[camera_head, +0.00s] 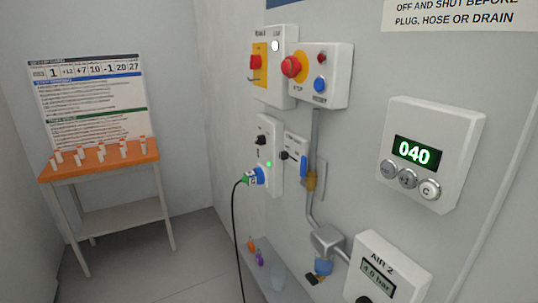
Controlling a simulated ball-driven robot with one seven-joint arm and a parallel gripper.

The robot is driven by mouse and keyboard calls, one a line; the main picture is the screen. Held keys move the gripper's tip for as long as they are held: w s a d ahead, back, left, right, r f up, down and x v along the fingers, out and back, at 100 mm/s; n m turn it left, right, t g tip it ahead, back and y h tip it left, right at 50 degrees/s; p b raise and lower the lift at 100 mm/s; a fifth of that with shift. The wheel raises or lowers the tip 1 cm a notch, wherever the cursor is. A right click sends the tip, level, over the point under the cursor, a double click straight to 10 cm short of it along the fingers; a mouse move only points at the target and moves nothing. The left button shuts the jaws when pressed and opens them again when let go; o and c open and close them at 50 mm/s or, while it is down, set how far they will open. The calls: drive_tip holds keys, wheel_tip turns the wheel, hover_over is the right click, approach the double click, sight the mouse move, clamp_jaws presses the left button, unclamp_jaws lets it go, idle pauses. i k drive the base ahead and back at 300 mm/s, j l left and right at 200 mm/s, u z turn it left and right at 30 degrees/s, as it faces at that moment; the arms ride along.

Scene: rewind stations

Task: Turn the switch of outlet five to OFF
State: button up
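A tall white outlet panel (275,184) is on the right-hand wall, near the middle of the view. It has a small black knob or switch (261,140) near its top and a lit green lamp (268,164). The knob's setting cannot be made out. My gripper is not in view.
A red-button box (332,76) and a red-switch box (284,42) sit above. A black cable (236,230) hangs from the plug. Right are a counter reading 040 (440,126) and an AIR 2 box (388,260). An orange-topped table (98,166) stands left; floor between is clear.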

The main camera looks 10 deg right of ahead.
sight(261, 140)
drive_tip(key=i+j+u, duration=0.1)
drive_tip(key=i+j, duration=0.4)
drive_tip(key=i+j+u, duration=0.1)
drive_tip(key=i+j, duration=0.3)
drive_tip(key=i, duration=0.15)
